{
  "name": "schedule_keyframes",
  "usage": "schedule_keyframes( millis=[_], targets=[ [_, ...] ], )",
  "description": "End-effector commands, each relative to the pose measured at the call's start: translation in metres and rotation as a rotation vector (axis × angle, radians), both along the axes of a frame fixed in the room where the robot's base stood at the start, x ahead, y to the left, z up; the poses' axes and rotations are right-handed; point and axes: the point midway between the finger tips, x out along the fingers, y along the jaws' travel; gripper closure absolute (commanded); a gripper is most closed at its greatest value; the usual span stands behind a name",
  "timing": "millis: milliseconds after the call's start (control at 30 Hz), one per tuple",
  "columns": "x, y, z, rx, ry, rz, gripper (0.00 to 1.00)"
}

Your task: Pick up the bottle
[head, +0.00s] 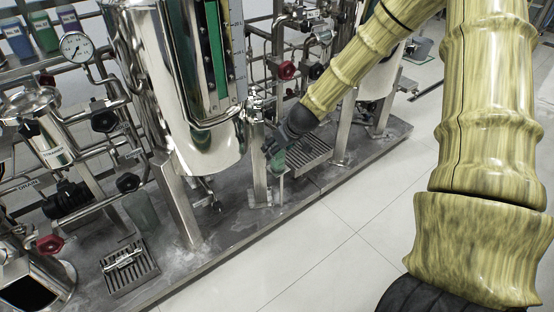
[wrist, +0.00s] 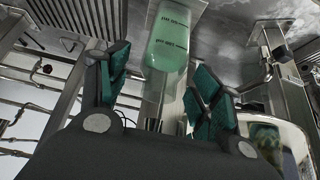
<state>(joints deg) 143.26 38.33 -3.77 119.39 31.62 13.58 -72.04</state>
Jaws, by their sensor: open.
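The bottle is a pale green, see-through one with dark print. In the wrist view the bottle (wrist: 168,48) shows at the top, beyond the fingertips and roughly in line with the gap between them.
A large shiny tank (head: 195,90) hangs above and left of my gripper. A steel leg (head: 180,210) stands between my gripper and the greenish shape. Floor gratings (head: 130,268) and red-handled valves (head: 286,70) are around. The white tiled floor (head: 300,250) in front is clear.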

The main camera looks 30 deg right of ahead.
Motion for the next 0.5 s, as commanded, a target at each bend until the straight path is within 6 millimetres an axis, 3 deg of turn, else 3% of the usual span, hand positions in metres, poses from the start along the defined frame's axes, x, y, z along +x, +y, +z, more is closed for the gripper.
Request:
schedule_keyframes(
  millis=[67, 300, 400, 500],
  targets=[
    [-0.0002, 0.0000, 0.0001, 0.000, 0.000, 0.000, 0.40],
    [-0.0003, 0.0000, 0.0001, 0.000, 0.000, 0.000, 0.84],
    [-0.0002, 0.0000, 0.0003, 0.000, 0.000, 0.000, 0.92],
    [-0.0002, 0.0000, 0.0003, 0.000, 0.000, 0.000, 0.92]
  ],
)
